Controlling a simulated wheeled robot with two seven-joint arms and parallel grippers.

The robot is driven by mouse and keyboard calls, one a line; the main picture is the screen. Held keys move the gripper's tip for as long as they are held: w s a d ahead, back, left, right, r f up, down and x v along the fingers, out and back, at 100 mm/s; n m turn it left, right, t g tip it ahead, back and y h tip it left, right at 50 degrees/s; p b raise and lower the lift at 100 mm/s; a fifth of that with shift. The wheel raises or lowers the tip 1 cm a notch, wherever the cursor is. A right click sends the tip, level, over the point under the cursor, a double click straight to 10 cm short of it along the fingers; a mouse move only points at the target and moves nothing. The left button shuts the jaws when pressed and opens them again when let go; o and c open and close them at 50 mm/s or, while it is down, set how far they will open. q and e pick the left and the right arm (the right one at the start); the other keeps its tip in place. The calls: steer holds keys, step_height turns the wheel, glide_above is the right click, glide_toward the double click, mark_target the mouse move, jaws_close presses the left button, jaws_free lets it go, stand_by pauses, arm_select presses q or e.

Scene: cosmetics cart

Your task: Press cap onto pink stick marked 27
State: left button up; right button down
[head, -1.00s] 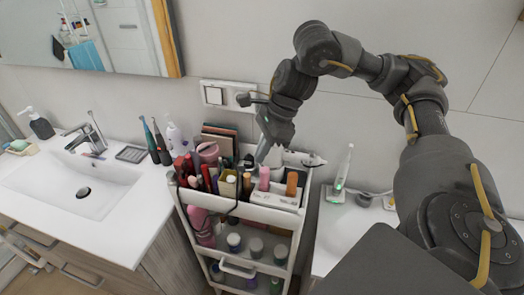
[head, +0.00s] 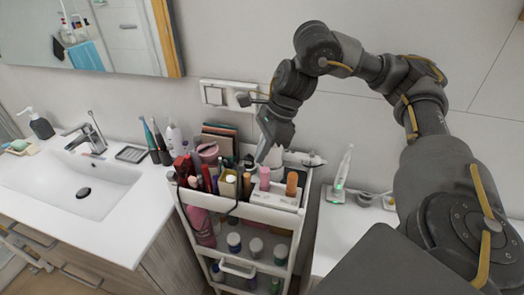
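A pink stick (head: 264,177) stands upright in a white holder (head: 275,200) on the top tier of the cart. A number on it is too small to read. My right gripper (head: 272,157) is just above and behind the pink stick, its light fingers pointing down. The fingers are too small and pale to show whether they are open or whether a cap is between them. I cannot make out a separate cap. My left gripper is out of view.
Several cosmetics crowd the left of the white cart (head: 270,216). Books (head: 220,137) stand behind. A toothbrush on a charger (head: 340,180) stands on the right counter.

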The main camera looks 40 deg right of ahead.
mark_target(262, 170)
steer(key=shift+f, duration=0.2)
steer(key=shift+f+b, duration=1.2)
steer(key=shift+f, duration=0.3)
steer(key=shift+r, duration=0.1)
step_height(262, 170, up, 7)
steer(key=p, duration=0.7)
steer(key=shift+p, duration=0.35)
